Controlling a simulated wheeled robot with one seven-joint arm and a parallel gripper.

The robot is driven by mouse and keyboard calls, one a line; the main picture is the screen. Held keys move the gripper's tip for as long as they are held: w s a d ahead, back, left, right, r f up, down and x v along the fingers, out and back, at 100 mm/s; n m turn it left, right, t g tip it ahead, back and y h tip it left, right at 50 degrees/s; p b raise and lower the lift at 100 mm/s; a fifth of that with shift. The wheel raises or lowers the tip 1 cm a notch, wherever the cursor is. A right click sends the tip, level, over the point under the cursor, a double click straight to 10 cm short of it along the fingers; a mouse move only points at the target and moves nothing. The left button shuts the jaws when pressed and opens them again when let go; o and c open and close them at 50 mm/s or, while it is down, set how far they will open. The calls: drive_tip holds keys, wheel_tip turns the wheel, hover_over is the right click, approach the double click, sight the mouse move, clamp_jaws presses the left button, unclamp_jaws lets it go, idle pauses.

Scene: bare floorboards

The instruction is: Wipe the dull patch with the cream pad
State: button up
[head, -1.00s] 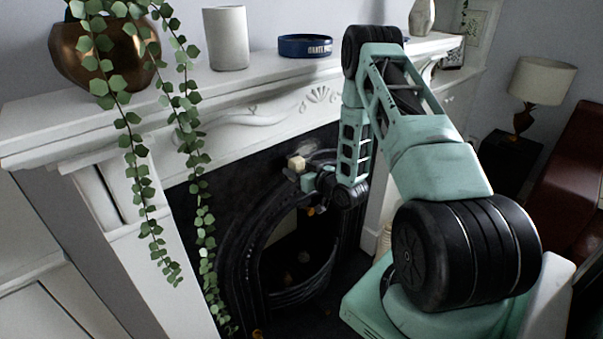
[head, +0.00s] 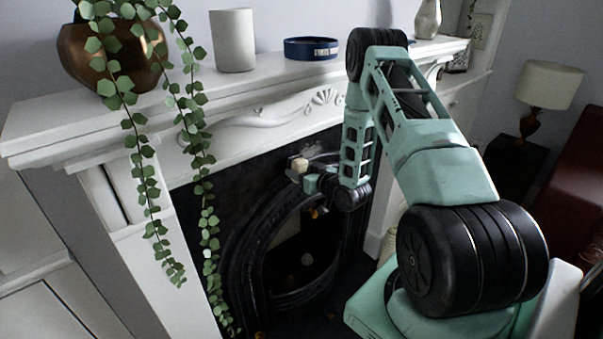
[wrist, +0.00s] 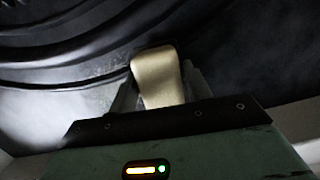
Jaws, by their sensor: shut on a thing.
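The cream pad (head: 299,164) is a small block held at the tip of my gripper (head: 306,177), against or very close to the black fireplace surround. In the wrist view the pad (wrist: 157,78) stands up between the two fingers of my gripper (wrist: 158,88), which are shut on it. A pale, greyish dull patch (head: 315,151) shows on the dark surround just beyond and right of the pad, partly hidden by the pad and arm. I cannot tell whether the pad touches the surface.
The black arched fireplace (head: 245,235) opens below my gripper. Above is the white mantelpiece (head: 270,90) with a copper planter (head: 90,60), a white cylinder (head: 232,42) and a blue round dish (head: 312,48). Trailing vines (head: 205,220) hang left of the gripper.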

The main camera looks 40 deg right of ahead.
drive_tip(key=shift+w, duration=0.6)
drive_tip(key=shift+d, duration=0.15)
